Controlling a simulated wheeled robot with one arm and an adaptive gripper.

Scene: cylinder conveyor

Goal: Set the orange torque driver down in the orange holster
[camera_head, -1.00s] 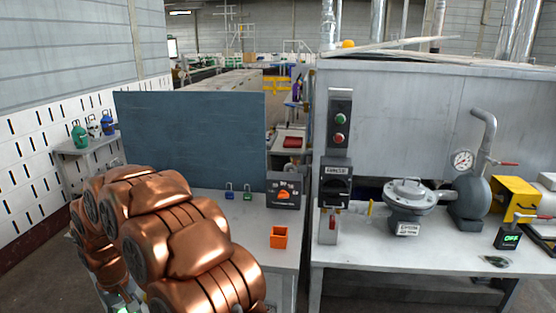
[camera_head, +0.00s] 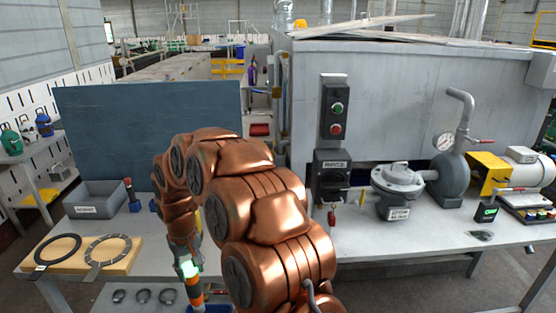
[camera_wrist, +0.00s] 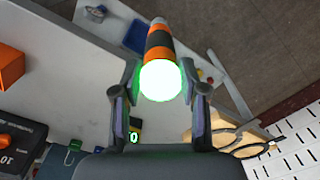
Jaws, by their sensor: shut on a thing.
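The orange and dark grey torque driver (camera_wrist: 160,38) is between the two fingers of my gripper (camera_wrist: 160,88) in the wrist view, its near end glowing green-white. My gripper is shut on it. In the head view the driver (camera_head: 195,298) hangs below my gripper (camera_head: 188,268), near the bottom edge, over the left bench's front area. The orange holster (camera_wrist: 10,68) shows at the left edge of the wrist view, on the pale bench top, apart from the driver. In the head view my arm hides the holster.
A wooden board with two rings (camera_head: 125,248) and a grey bin (camera_head: 95,200) are on the left bench. A dark panel (camera_head: 150,135) stands behind. The right bench holds a switch box (camera_head: 331,175) and a pump (camera_head: 397,185).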

